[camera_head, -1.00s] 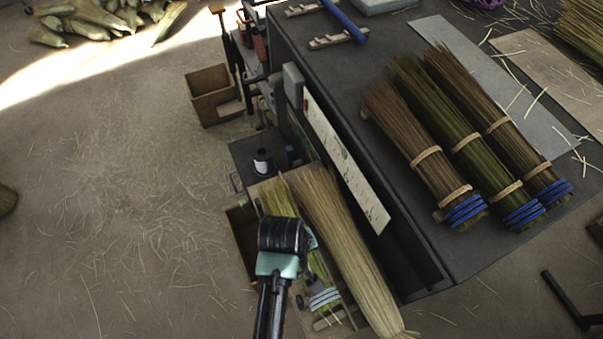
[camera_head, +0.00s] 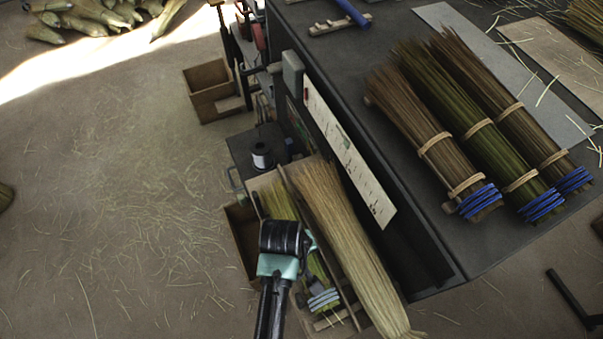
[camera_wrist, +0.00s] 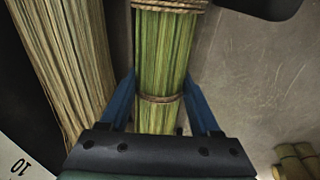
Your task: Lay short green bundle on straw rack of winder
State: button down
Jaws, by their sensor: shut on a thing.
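The short green bundle (camera_head: 318,275) lies lengthwise in the left part of the straw rack (camera_head: 262,182) at the winder's side. It has pale blue bands at its near end. In the wrist view the green bundle (camera_wrist: 163,65) runs straight between my blue fingers and has twine ties around it. My gripper (camera_wrist: 160,98) is shut on it, one finger on each side. In the head view my gripper (camera_head: 308,246) is over the bundle's middle, and the wrist hides part of it. Contact with the rack floor beneath is hidden.
A longer pale straw bundle (camera_head: 350,245) lies right beside it, past a thin divider. A spool (camera_head: 262,156) stands on the dark box behind. Three blue-banded bundles (camera_head: 470,125) lie on the bench.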

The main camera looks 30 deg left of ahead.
jog(key=shift+c, duration=0.2)
grip_release()
jog(key=b+v, duration=0.1)
jog(key=v, duration=1.2)
